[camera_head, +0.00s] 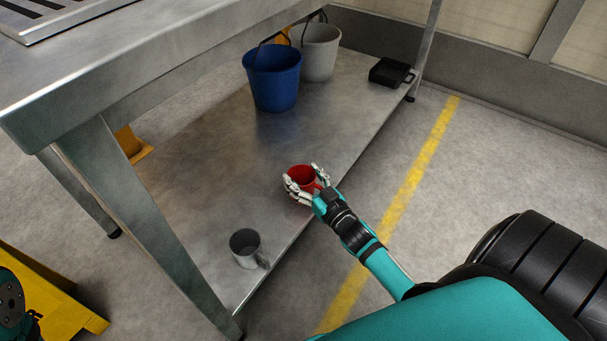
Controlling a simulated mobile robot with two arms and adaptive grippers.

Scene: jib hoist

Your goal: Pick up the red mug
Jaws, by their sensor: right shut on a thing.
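The red mug (303,177) is at the lower shelf of the metal table, near the shelf's right edge. My right gripper (303,188) is shut on the red mug, with its fingers around the mug's sides. The mug looks upright, and its open top faces up. The fingers hide part of its lower body, and I cannot tell whether it touches the shelf. My left gripper is not clearly in view.
A grey metal mug (246,248) stands on the shelf (200,190) nearer me. A blue bucket (273,78), a grey bucket (317,50) and a black case (390,73) are farther back. The table leg (145,220) and tabletop (110,75) bound the left side.

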